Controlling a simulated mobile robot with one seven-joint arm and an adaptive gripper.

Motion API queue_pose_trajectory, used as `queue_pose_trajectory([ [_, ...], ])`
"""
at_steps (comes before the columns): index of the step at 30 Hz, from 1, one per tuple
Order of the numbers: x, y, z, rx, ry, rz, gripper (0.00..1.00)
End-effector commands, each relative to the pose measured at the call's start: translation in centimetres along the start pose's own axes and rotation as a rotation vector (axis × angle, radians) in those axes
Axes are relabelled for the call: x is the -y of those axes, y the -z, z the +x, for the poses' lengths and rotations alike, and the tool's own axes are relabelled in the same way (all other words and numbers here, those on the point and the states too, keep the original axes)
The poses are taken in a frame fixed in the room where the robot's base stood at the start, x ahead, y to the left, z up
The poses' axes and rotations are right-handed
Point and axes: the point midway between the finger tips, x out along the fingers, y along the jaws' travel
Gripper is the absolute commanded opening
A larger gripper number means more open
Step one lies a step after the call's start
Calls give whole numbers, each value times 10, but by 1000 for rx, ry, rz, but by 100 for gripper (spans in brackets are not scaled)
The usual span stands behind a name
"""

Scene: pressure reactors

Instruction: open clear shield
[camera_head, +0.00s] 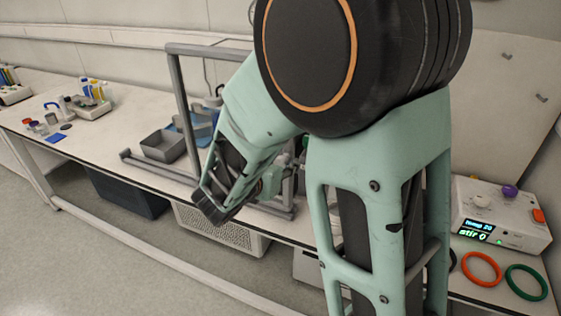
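A grey frame (184,112) stands on the bench left of my arm, with an upright post, a top bar and a foot bar. It seems to belong to the clear shield; the clear panel itself is hard to make out. My arm covers the frame's right side and much of what stands behind it. The dark end of my arm (222,196) is in front of the frame's lower right part, near the bench's front edge. My gripper's fingertips cannot be made out, and I cannot tell whether it touches the frame.
A grey bin (163,146) and a blue tray (200,122) sit by the frame. A control box (500,215) with a lit display stands at right, near a red ring (481,269) and a green ring (526,282). Bottles (92,92) stand at far left. Baskets are under the bench.

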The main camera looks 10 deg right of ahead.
Motion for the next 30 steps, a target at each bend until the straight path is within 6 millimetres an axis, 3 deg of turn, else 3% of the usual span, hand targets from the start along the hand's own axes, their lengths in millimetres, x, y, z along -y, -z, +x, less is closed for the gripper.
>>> queue_pose_trajectory([
  [1,0,0,0,0,0,0,29],
  [9,0,0,0,0,0,0,0],
  [20,-6,0,0,0,-1,1,0],
  [26,-39,1,-1,0,-4,0,0],
  [30,-80,1,-1,0,-7,1,0],
])
